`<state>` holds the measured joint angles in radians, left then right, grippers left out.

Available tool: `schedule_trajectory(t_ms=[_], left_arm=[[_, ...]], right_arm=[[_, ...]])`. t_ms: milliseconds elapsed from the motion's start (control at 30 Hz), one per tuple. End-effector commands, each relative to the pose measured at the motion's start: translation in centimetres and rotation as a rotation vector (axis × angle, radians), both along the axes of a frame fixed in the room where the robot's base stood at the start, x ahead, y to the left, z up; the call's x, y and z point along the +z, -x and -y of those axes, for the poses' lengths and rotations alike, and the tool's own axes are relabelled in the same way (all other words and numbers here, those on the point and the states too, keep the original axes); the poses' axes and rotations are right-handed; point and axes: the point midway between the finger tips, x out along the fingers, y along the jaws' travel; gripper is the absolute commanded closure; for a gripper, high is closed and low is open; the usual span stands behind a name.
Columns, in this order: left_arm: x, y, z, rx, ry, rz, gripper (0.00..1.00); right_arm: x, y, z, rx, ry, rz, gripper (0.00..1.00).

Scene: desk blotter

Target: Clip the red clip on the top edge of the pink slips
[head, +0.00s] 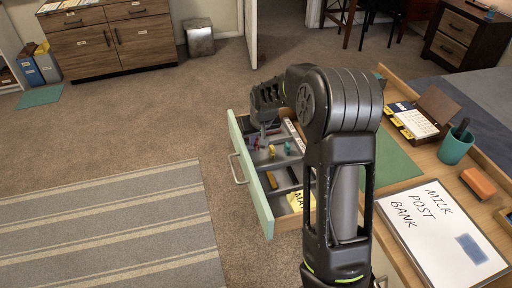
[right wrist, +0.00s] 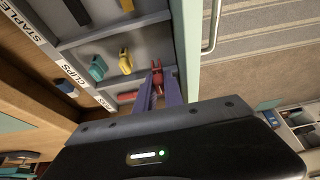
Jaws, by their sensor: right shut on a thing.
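My right gripper (head: 262,125) reaches down into the open desk drawer. In the right wrist view its two purple fingers (right wrist: 159,92) are shut on a red clip (right wrist: 157,73), close to the drawer's front wall. A yellow clip (right wrist: 125,62) and a teal clip (right wrist: 97,68) lie beside it in the same compartment. Another red piece (right wrist: 127,97) lies nearer the gripper, partly hidden. I cannot make out the pink slips in either view. My left gripper is not in view.
The drawer's pale green front (head: 250,185) and its dividers stand close around the gripper. On the desk are a green blotter (head: 392,160), a whiteboard (head: 440,235), a teal cup (head: 455,148), an orange block (head: 478,182) and a brown holder (head: 437,104).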

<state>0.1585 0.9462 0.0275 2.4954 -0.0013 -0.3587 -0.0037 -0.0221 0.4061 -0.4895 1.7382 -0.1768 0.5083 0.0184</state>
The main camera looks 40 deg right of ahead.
Motion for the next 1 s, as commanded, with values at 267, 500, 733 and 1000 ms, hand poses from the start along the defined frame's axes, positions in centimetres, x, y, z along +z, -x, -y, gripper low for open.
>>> schedule_trajectory(t_ms=[267, 500, 733, 1000], left_arm=[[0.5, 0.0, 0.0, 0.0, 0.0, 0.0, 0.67], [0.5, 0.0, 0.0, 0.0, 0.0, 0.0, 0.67], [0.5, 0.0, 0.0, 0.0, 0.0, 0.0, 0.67], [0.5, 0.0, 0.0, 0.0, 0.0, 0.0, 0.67]], right_arm=[[4.1, 0.0, 0.0, -0.001, 0.0, 0.001, 1.0], [4.3, 0.0, 0.0, 0.0, 0.001, -0.001, 1.0], [4.2, 0.0, 0.0, 0.0, 0.0, -0.001, 1.0], [4.2, 0.0, 0.0, 0.0, 0.0, -0.001, 1.0]])
